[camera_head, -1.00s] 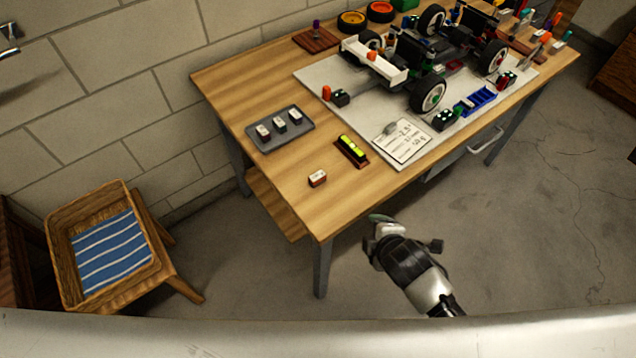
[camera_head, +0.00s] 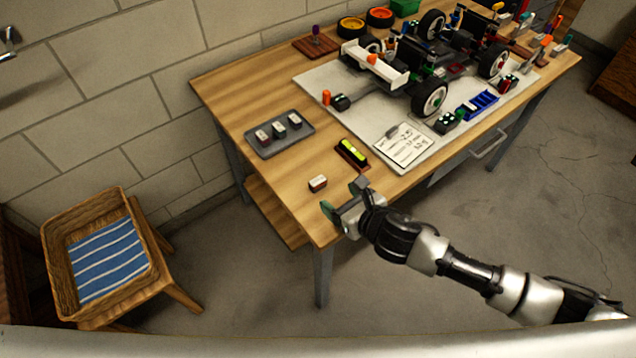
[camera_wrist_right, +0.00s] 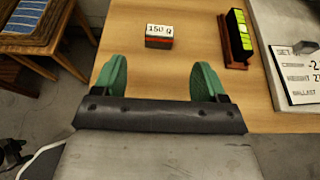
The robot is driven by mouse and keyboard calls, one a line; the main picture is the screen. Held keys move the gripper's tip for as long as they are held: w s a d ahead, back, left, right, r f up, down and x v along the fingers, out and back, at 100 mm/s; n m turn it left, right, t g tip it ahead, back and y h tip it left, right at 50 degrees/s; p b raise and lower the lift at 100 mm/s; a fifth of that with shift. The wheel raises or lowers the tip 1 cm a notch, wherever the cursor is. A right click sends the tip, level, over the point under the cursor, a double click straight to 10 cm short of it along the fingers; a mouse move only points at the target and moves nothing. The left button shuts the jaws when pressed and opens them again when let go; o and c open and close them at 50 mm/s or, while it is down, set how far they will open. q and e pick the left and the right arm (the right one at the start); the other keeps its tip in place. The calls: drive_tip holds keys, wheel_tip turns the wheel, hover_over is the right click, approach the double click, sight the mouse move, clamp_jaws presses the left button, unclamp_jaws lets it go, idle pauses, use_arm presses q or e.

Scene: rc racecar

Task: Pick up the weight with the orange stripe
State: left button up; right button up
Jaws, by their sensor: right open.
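A small block-shaped weight (camera_head: 317,183) sits alone on the wooden table (camera_head: 225,90), near its front left corner. In the right wrist view this weight (camera_wrist_right: 159,31) reads "150 g" on a white top, with an orange-red stripe around its side. My right gripper (camera_head: 343,197) is open and empty at the table's front edge, close to the weight. In the right wrist view its green fingertips (camera_wrist_right: 157,65) stand apart, with the weight ahead, between their lines and not touched. My left gripper is out of view.
A dark tray (camera_head: 291,143) holds three similar weights behind the lone one. A yellow-green level (camera_head: 352,152) lies to its right, beside a written card (camera_head: 403,145). An RC car (camera_head: 425,70) stands on a pale mat. A basket (camera_head: 60,275) stands at lower left.

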sight(319, 181)
drive_tip(key=x, duration=0.2)
drive_tip(key=shift+w+a+f, duration=0.15)
drive_tip(key=shift+w+a, duration=0.05)
drive_tip(key=x, duration=0.5)
drive_tip(key=shift+w+a, duration=0.3)
drive_tip(key=shift+r, duration=0.2)
drive_tip(key=c, duration=1.1)
drive_tip(key=shift+r, duration=0.1)
